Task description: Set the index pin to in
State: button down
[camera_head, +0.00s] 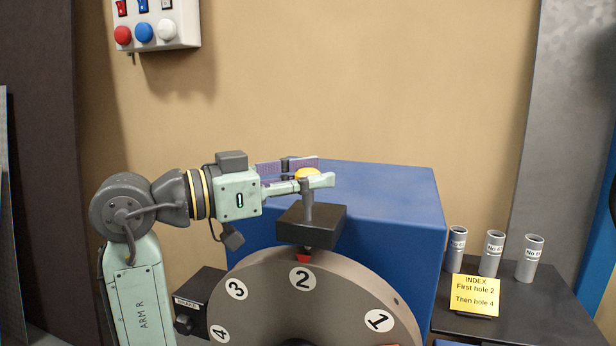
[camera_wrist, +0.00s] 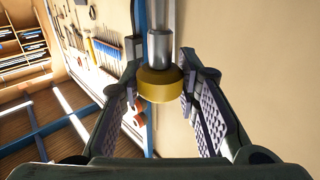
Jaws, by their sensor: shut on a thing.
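The index pin is a grey upright rod (camera_head: 308,205) with a yellow knob (camera_head: 306,174) on top, rising from a black block (camera_head: 312,225) above the rim of a grey index wheel (camera_head: 262,290). A length of rod shows between the knob and the block. A red pointer (camera_head: 304,258) under the block sits above the number 2 on the wheel. My gripper (camera_head: 318,172) reaches in from the left and is shut on the yellow knob. In the wrist view the knob (camera_wrist: 160,85) lies between the two ridged finger pads. The pin's lower end is hidden in the block.
A blue box (camera_head: 385,195) stands behind the wheel. A yellow card (camera_head: 475,296) reads "INDEX First hole 2 Then hole 4". Behind it, several grey tubes (camera_head: 491,253) stand on a dark table (camera_head: 540,310). A button box (camera_head: 155,22) hangs on the wall.

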notch_tip(320, 180, down, 3)
jog(key=shift+r+b, duration=0.1)
jog(key=shift+b, duration=1.1)
jog(key=c, duration=1.2)
grip_release()
jog(key=shift+a+r, duration=0.1)
jog(key=v, duration=1.2)
